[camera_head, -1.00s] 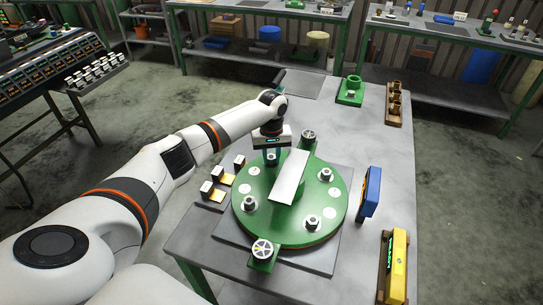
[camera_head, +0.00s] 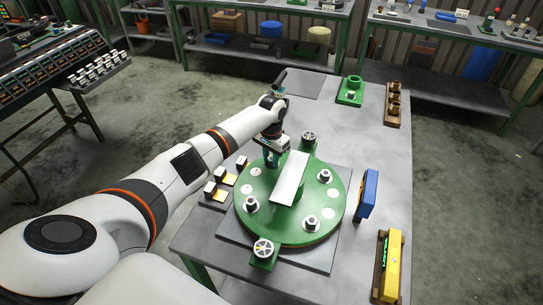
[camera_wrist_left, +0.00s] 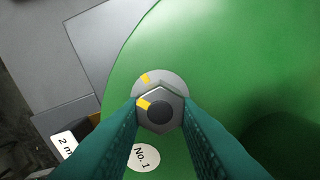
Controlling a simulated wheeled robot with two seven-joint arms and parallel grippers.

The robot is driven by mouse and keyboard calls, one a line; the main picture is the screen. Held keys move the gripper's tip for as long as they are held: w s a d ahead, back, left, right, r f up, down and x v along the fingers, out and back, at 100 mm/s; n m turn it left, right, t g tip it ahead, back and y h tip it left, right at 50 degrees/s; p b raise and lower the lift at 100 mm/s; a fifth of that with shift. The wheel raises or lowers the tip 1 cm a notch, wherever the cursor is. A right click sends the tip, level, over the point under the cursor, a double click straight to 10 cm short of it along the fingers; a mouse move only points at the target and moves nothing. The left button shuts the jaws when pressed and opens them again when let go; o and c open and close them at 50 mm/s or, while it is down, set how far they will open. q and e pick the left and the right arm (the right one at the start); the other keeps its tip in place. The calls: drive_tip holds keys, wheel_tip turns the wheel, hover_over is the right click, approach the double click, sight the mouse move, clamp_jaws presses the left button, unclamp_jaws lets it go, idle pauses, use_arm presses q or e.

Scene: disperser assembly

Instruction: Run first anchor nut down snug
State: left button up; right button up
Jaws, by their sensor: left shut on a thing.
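The anchor nut (camera_wrist_left: 160,110) is a grey hex nut around a dark round stud end, with a yellow mark on its upper left. It sits on a pale round washer or pad, which has its own yellow mark, beside a white "No.1" label (camera_wrist_left: 143,157). My left gripper (camera_wrist_left: 160,112) is shut on this nut, one teal finger on each side. In the head view my left gripper (camera_head: 272,162) points down at the far left part of the green round plate (camera_head: 285,228), and hides the nut there. My right gripper is out of view.
Other nuts (camera_head: 311,222) stand on the plate around a raised silver bar (camera_head: 292,177). Handwheels (camera_head: 263,248) sit at its near and far edges. Small labelled blocks (camera_head: 218,174) stand left. A blue device (camera_head: 369,192) and a yellow device (camera_head: 391,264) stand right.

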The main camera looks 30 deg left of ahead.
sight(270, 159)
use_arm(q)
drive_tip(key=m, duration=0.4)
drive_tip(key=shift+w+a+r+m, duration=0.1)
drive_tip(key=shift+a+m, duration=0.05)
drive_tip(key=shift+m, duration=0.15)
drive_tip(key=shift+w+a+m, duration=0.1)
drive_tip(key=shift+m, duration=2.5)
drive_tip(key=o, duration=1)
drive_tip(key=shift+r, duration=0.1)
wheel_tip(270, 159, up, 12)
drive_tip(key=b, duration=0.2)
